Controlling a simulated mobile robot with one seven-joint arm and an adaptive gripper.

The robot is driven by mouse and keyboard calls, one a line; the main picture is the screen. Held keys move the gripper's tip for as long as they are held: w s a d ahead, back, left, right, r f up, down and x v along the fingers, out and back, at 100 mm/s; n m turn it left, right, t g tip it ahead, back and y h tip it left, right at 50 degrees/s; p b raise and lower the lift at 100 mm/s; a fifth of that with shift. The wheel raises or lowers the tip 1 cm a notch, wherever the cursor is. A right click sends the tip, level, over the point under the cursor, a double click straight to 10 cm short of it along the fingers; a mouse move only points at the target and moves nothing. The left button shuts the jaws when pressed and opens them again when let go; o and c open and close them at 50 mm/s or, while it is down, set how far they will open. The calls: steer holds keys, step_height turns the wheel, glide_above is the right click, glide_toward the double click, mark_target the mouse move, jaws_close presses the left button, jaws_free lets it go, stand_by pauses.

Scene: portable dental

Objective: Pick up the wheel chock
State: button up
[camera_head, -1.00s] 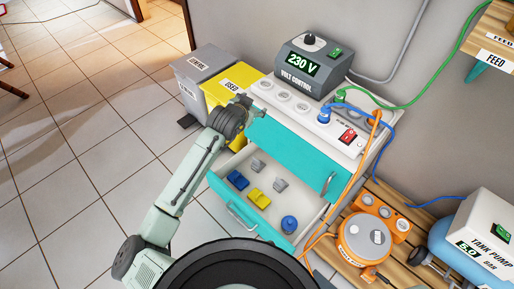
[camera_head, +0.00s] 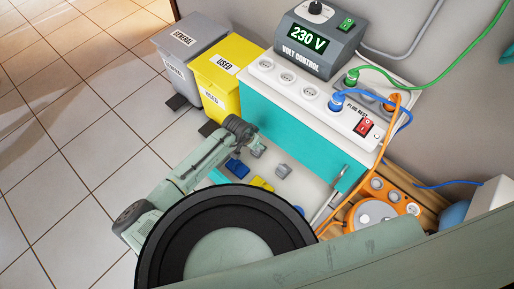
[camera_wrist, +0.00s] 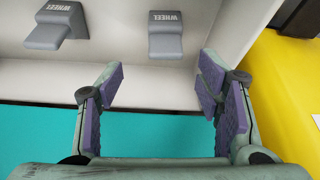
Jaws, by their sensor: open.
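Two grey wheel chocks lie in the open drawer. In the wrist view, one chock (camera_wrist: 166,36) labelled WHEEL is near the top centre and the other (camera_wrist: 57,26) is at the upper left. In the head view they show as small grey blocks, one (camera_head: 257,150) beside my wrist and one (camera_head: 283,170) further right. My gripper (camera_wrist: 162,80) is open and empty. In the wrist view its fingers are below the centre chock, apart from it. In the head view my own arm hides the fingers and much of the drawer.
The drawer also holds blue blocks (camera_head: 236,168) and a yellow block (camera_head: 262,184). The teal cabinet (camera_head: 290,136) carries a socket strip and the volt control box (camera_head: 312,42). A yellow USED bin (camera_head: 214,92) and a grey GENERAL bin (camera_head: 178,66) stand at its left.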

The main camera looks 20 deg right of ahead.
steer(key=x, duration=0.2)
steer(key=b+x, duration=0.1)
steer(key=x, duration=0.4)
steer(key=shift+a, duration=0.35)
steer(key=shift+w, duration=0.1)
steer(key=shift+c, duration=0.5)
steer(key=c, duration=1.2)
steer(key=shift+r, duration=0.1)
steer(key=shift+c, duration=0.2)
